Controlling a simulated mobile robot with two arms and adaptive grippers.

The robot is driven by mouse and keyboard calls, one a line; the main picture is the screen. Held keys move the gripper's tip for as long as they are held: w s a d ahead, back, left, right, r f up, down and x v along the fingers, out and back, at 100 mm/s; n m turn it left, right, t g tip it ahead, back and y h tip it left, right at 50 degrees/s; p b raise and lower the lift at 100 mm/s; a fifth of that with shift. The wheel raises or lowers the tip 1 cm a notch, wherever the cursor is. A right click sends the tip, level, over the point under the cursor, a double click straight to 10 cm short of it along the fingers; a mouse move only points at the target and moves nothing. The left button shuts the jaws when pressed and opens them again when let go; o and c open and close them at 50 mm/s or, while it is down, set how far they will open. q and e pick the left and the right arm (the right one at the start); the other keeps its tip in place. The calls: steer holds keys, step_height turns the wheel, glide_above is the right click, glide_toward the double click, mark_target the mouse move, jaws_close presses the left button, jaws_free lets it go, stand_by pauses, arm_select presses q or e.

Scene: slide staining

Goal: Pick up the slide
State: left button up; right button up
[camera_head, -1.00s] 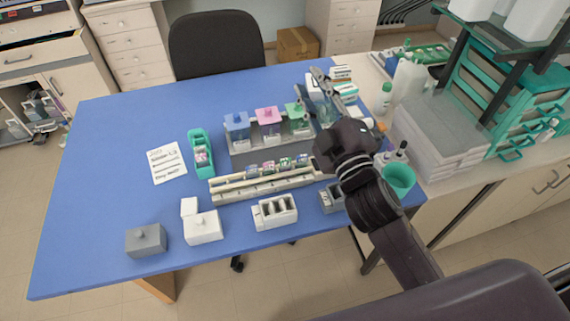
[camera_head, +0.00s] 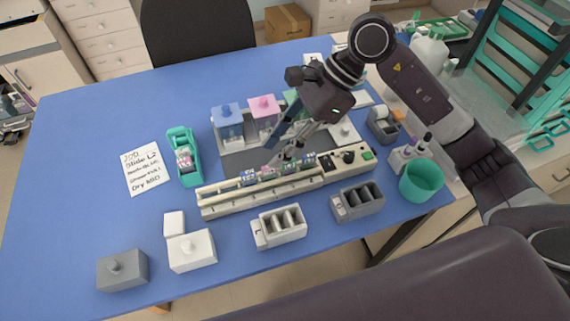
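Several small slides with coloured labels (camera_head: 280,168) stand in a row in the long cream rack (camera_head: 235,197) at the middle of the blue table. Which one is the task's slide I cannot tell. My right gripper (camera_head: 279,155) points down and left just above and behind this row, its two fingers apart. I see nothing held between them, and whether a fingertip touches a slide I cannot tell. My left gripper is out of view.
Blue (camera_head: 228,124), pink (camera_head: 264,113) and partly hidden green-topped jars stand behind the rack. A note (camera_head: 148,168) lies left.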

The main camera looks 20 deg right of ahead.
mark_target(290, 160)
steer(key=d+f+h, duration=0.1)
steer(key=d, duration=0.1)
steer(key=w+d+h, duration=0.1)
steer(key=d, duration=0.1)
steer(key=d+f, duration=0.1)
steer(key=d, duration=0.1)
steer(key=shift+w+f+h, duration=0.3)
steer(key=shift+h, duration=0.1)
steer(key=p+x, duration=0.1)
steer(key=x, duration=0.2)
steer(key=p+x, duration=0.2)
steer(key=x, duration=0.1)
steer(key=shift+a+r, duration=0.15)
steer(key=shift+a, duration=0.2)
steer(key=shift+a+f, duration=0.1)
steer(key=shift+f, duration=0.25)
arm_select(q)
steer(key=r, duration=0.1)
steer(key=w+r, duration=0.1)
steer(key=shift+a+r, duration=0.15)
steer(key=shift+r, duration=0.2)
arm_select(e)
steer(key=shift+c, duration=0.5)
jaws_close()
